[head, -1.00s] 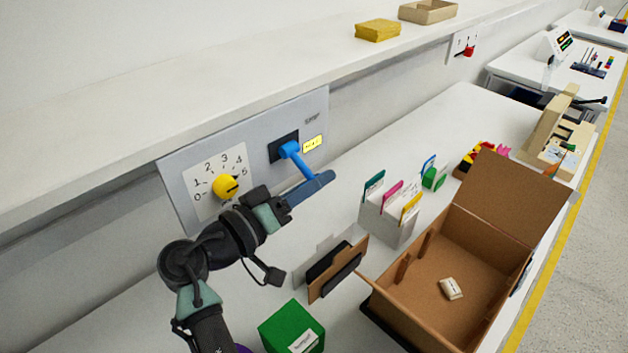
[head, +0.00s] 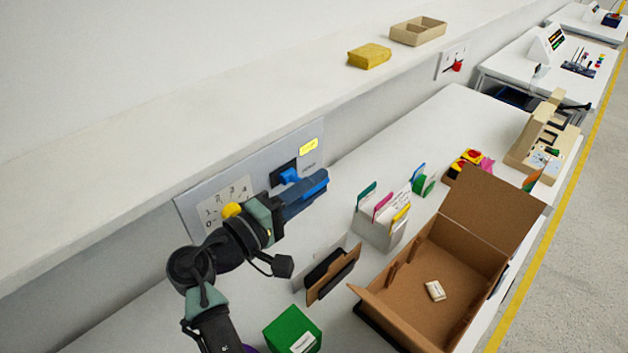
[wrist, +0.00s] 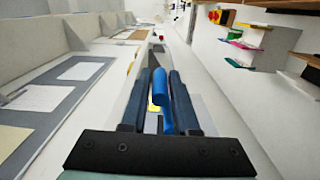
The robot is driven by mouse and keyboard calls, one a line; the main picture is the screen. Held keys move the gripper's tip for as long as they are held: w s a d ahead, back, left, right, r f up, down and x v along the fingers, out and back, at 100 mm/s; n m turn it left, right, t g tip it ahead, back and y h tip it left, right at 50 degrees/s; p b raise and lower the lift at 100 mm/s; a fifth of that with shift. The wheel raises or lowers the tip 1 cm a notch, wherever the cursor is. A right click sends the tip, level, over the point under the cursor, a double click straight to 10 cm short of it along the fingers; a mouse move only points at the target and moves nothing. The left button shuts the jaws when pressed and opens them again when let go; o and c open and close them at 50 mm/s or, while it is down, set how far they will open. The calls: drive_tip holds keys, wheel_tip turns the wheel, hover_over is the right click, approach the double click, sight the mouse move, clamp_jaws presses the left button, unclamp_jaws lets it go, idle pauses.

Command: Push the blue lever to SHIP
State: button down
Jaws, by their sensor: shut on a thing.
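The blue lever (head: 290,175) is on a grey wall panel (head: 258,165), on a dark mount. My gripper (head: 322,178) is shut on it and hides much of its handle in the head view. In the wrist view the lever's blue handle (wrist: 160,88) stands between the two dark fingers of my gripper (wrist: 164,74). Beside the lever, the upper label is lit yellow (head: 309,147) and the lower label (head: 309,170) is grey. I cannot read either label.
A numbered dial with a yellow knob (head: 232,210) is on the same panel, partly behind my arm. A shelf (head: 200,125) runs above. A card holder (head: 378,228), an open cardboard box (head: 395,300) and a green box (head: 292,330) stand on the table below.

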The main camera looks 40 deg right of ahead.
drive_tip(key=shift+w+r+n+p, duration=0.2)
drive_tip(key=shift+r+n+p, duration=0.25)
drive_tip(key=shift+n, duration=0.2)
drive_tip(key=shift+w+r+n+p, duration=0.15)
drive_tip(key=shift+r+n+p, duration=0.15)
drive_tip(key=shift+n+p, duration=0.3)
drive_tip(key=shift+a, duration=0.1)
drive_tip(key=c, duration=0.7)
unclamp_jaws()
drive_tip(key=shift+a+f+b, duration=0.1)
drive_tip(key=shift+a+b, duration=0.2)
drive_tip(key=shift+a, duration=0.2)
drive_tip(key=a+b, duration=0.1)
drive_tip(key=a, duration=0.3)
drive_tip(key=s+a+b, duration=0.1)
drive_tip(key=a, duration=0.3)
drive_tip(key=a+b, duration=0.1)
drive_tip(key=a, duration=0.2)
drive_tip(key=shift+s+a, duration=0.4)
